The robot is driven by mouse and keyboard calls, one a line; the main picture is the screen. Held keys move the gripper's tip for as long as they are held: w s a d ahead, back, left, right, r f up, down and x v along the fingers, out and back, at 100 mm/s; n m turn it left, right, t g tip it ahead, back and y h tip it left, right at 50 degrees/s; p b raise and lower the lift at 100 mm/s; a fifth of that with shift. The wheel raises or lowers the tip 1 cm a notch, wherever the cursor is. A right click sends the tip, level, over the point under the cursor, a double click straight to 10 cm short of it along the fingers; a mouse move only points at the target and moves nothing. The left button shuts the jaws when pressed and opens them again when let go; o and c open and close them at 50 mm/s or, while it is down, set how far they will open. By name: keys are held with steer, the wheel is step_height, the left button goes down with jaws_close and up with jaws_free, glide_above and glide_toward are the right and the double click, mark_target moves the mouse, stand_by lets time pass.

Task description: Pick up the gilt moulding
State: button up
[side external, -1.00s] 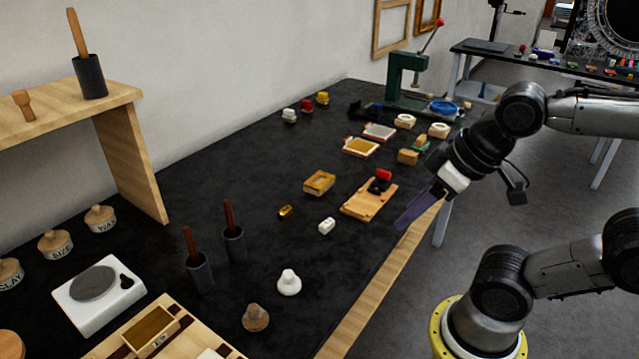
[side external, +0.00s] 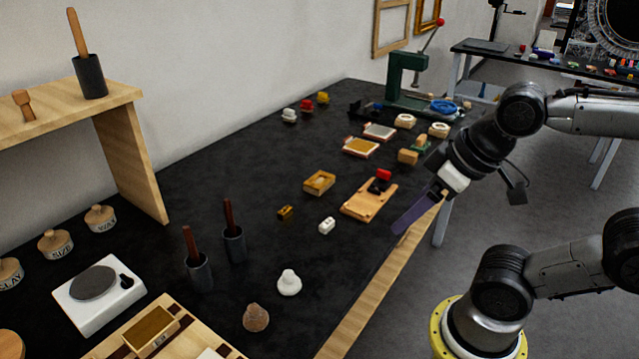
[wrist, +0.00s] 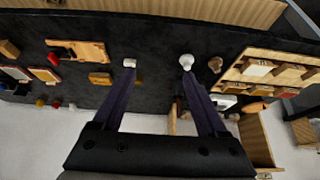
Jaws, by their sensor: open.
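The gilt moulding appears to be the small gold piece (side external: 285,212) lying on the black table in the side external view, between the gold-topped box and the dark pots.
A white block (side external: 327,225) sits just right of the gold piece. A gold-topped box (side external: 319,181) and a wooden board (side external: 368,202) lie behind. Dark pots (side external: 234,244) with upright handles and a white knob (side external: 289,282) stand nearer. Bare black table lies between them.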

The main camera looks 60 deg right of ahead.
steer(key=o, duration=0.3)
